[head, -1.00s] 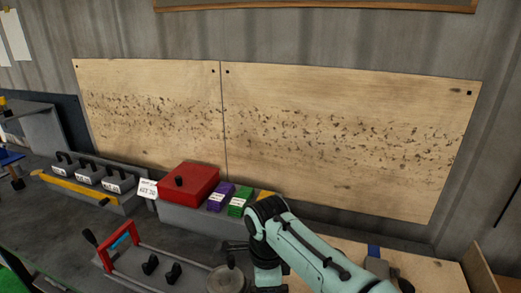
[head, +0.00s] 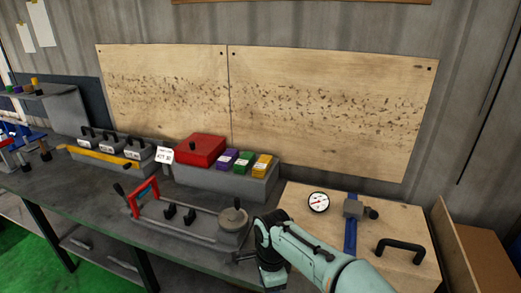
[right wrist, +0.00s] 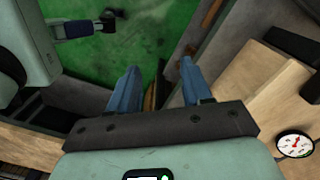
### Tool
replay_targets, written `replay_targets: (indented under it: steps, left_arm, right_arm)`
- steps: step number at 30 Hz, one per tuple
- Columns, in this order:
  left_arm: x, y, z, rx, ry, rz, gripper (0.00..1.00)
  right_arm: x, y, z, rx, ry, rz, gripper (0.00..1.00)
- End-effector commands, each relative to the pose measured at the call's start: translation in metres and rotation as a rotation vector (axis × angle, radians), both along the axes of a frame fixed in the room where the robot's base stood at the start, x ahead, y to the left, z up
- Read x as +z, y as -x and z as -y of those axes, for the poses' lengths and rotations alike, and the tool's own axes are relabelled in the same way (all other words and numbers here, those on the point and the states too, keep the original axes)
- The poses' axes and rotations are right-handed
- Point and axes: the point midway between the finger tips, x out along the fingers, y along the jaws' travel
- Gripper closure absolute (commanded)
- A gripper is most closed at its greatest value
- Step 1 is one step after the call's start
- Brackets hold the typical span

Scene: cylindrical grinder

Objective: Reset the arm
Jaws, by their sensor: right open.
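My right arm (head: 320,262) is pale green and comes in from the bottom right of the head view, in front of the bench. Its bent wrist is near the bench's front edge, and the fingers are not clear there. In the right wrist view my right gripper (right wrist: 157,85) has two blue fingers spread apart with nothing between them. Green floor shows beyond the fingers. I do not see my left gripper in the head view.
The bench carries a red box (head: 200,150), a red-handled fixture (head: 185,217) and a wooden board (head: 295,205) with a dial gauge (head: 318,202), a blue-barred tool (head: 350,235) and a black handle (head: 402,248). Green floor (head: 25,248) is open at lower left.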

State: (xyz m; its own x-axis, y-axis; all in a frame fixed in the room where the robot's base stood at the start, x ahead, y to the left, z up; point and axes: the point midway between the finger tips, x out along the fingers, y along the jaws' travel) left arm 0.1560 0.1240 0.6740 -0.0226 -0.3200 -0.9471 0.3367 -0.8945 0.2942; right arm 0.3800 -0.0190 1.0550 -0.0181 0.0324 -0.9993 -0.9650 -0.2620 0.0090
Motion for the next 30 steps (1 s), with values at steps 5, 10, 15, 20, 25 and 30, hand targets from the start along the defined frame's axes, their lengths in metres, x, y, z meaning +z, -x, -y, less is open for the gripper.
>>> replay_targets:
  steps: [5, 10, 15, 20, 25, 30]
  left_arm:
    - [0.001, -0.003, 0.0, -0.001, 0.0, 0.005, 0.57]
    - [0.001, -0.002, 0.0, 0.0, 0.0, 0.003, 0.57]
    - [0.001, -0.002, 0.0, 0.0, 0.0, 0.002, 0.57]
    - [0.001, -0.002, 0.0, 0.0, 0.0, 0.002, 0.57]
    - [0.001, -0.002, 0.0, 0.0, 0.0, 0.003, 0.57]
    - [0.001, -0.002, 0.0, 0.0, 0.0, 0.003, 0.57]
  right_arm:
    - [-0.117, -0.003, 0.027, 0.221, -0.062, -0.039, 0.51]
    - [-0.236, 0.034, 0.06, 0.46, -0.167, -0.035, 0.51]
    - [-0.331, 0.112, 0.09, 0.683, -0.266, 0.025, 0.51]
    - [-0.37, 0.18, 0.101, 0.838, -0.3, 0.106, 0.51]
    - [-0.379, 0.217, 0.103, 0.928, -0.297, 0.156, 0.51]
    - [-0.379, 0.222, 0.104, 0.947, -0.291, 0.167, 0.51]
